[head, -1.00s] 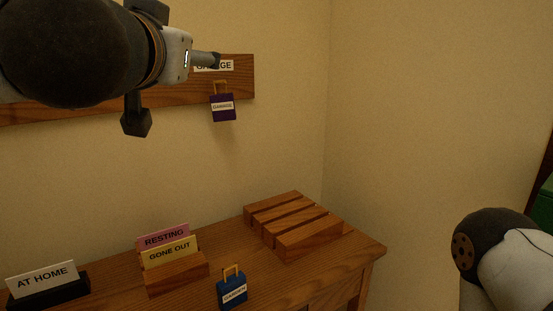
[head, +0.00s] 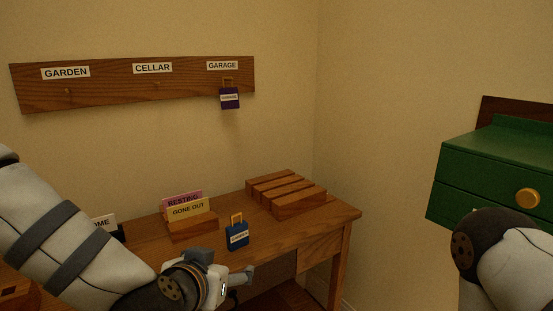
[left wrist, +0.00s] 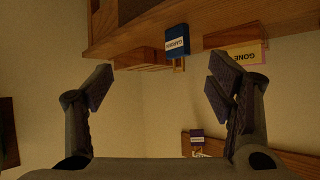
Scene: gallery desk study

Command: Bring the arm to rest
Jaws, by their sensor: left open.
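My left arm comes in from the lower left of the head view. Its gripper (head: 243,284) is low in front of the desk edge. In the left wrist view its two fingers (left wrist: 163,88) are spread with nothing between them. That view is upside down and shows the desk edge, the blue tag and the card holder beyond the fingers. My right arm shows at the lower right of the head view; its gripper is out of the picture.
A blue tag (head: 237,237) stands on the desk (head: 290,234) near its front edge. A purple tag (head: 230,98) hangs under GARAGE on the wall board (head: 110,90). Cards, a slotted wooden block (head: 300,202) and a green drawer cabinet (head: 480,168) surround the corner.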

